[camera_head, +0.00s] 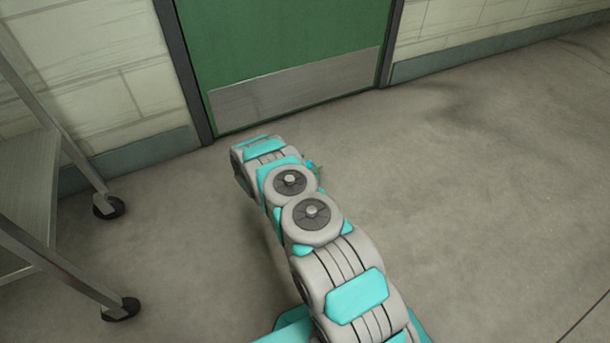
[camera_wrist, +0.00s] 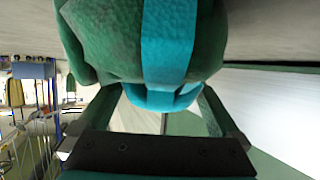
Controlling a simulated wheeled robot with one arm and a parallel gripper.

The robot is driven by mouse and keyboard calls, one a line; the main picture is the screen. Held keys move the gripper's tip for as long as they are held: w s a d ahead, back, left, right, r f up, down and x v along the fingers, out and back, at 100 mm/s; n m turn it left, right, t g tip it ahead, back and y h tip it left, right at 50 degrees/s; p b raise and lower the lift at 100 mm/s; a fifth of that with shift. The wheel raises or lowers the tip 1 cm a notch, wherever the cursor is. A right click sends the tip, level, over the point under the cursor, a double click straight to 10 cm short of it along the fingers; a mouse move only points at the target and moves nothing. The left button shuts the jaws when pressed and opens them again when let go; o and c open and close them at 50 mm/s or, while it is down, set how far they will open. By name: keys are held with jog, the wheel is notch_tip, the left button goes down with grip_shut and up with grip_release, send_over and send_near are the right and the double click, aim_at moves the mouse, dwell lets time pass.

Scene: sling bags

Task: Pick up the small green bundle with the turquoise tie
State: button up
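The small green bundle (camera_wrist: 112,38) with its turquoise tie (camera_wrist: 168,45) fills the top middle of the wrist view, very close to the camera. My gripper (camera_wrist: 160,98) has its two dark fingers on either side of the bundle's near end, where the turquoise band runs across. The fingers appear to press on it from both sides; their very tips are hidden by the bundle. No support shows under the bundle. In the head view my arm hides the gripper and most of the bundle; a small turquoise bit (camera_head: 313,166) shows beside the arm's far end.
A green door (camera_head: 285,40) with a metal kick plate (camera_head: 300,88) stands beyond my arm. A wheeled metal rack (camera_head: 30,170) is at the left. The grey floor (camera_head: 480,160) on the right is clear. Shelving with a blue box (camera_wrist: 32,70) shows far left in the wrist view.

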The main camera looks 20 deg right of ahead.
jog(key=c, duration=1.4)
